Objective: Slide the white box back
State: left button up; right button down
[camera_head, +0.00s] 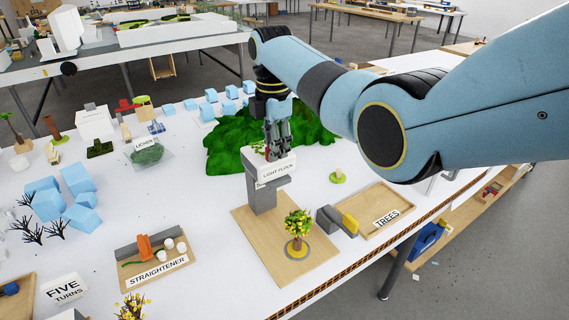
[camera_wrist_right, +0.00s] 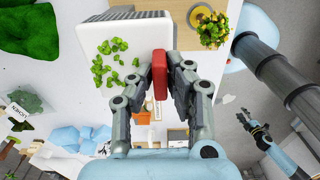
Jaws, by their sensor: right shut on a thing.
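A white box (camera_head: 278,170) labelled LIGHT FLOCK sits at the top of a grey upright stand (camera_head: 263,195) in the head view. In the right wrist view the white box (camera_wrist_right: 125,60) has green flock bits on its face. My right gripper (camera_head: 276,152) is at the box's top, coming from above. In the right wrist view my right gripper (camera_wrist_right: 161,72) is shut on a red block (camera_wrist_right: 160,75) at the box's edge; whether the block is fixed to the box I cannot tell. My left gripper (camera_wrist_right: 262,135) shows only in the right wrist view, away from the box.
The stand is on a wooden board (camera_head: 255,238) with a small tree (camera_head: 298,228). A green hill (camera_head: 232,140) lies behind. A TREES tray (camera_head: 375,205) is to the right, a STRAIGHTENER tray (camera_head: 160,275) front left.

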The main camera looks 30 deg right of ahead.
jog(key=c, duration=1.5)
grip_release()
jog(key=shift+w, duration=0.2)
jog(key=shift+o, duration=0.9)
pick_arm(q)
jog(key=shift+s, duration=0.5)
pick_arm(e)
notch_tip(320, 180, up, 12)
